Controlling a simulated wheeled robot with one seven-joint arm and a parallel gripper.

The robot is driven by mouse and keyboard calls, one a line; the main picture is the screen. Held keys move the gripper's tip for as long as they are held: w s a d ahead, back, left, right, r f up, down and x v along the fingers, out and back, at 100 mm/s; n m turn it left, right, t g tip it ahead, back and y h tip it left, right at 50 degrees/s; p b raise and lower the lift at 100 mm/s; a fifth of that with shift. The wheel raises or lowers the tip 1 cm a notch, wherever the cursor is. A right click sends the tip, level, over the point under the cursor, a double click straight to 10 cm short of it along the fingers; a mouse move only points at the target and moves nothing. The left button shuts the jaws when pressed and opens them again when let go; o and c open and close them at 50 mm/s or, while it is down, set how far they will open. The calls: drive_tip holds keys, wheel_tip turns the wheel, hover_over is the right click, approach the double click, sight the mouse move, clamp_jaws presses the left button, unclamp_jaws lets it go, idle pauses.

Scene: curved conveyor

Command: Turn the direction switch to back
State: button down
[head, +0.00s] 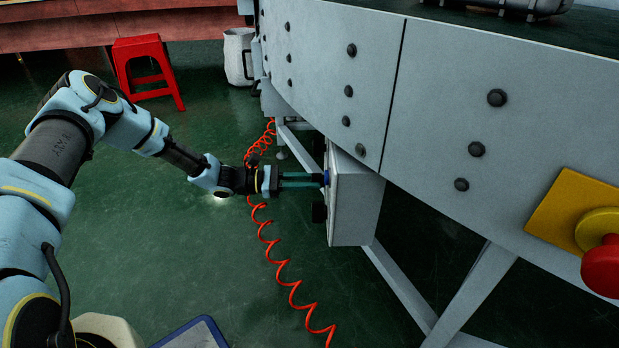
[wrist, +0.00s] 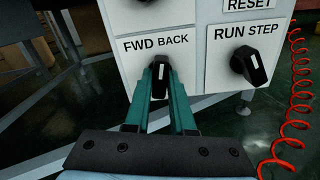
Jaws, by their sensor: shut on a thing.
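The direction switch (wrist: 159,80) is a black knob with a white line, under the label "FWD BACK" on a white panel in the wrist view. Its white line points almost straight up, between the two words. My gripper (wrist: 160,95) has its two teal fingers closed on either side of this knob. In the head view my gripper (head: 318,180) reaches the side of the grey control box (head: 352,208) under the conveyor. The knob face is hidden there by the box's angle and my fingers.
A "RUN STEP" knob (wrist: 248,66) is to the right, and another black knob is above. A red coiled hose (head: 268,245) hangs beside the box. A red emergency button (head: 604,262) is at the right. A red stool (head: 145,70) stands far back on open green floor.

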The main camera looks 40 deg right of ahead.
drive_tip(key=shift+m+p, duration=0.35)
drive_tip(key=shift+m, duration=1.15)
drive_tip(key=c, duration=0.8)
unclamp_jaws()
drive_tip(key=shift+o, duration=0.2)
drive_tip(key=p+v, duration=0.2)
drive_tip(key=v, duration=0.9)
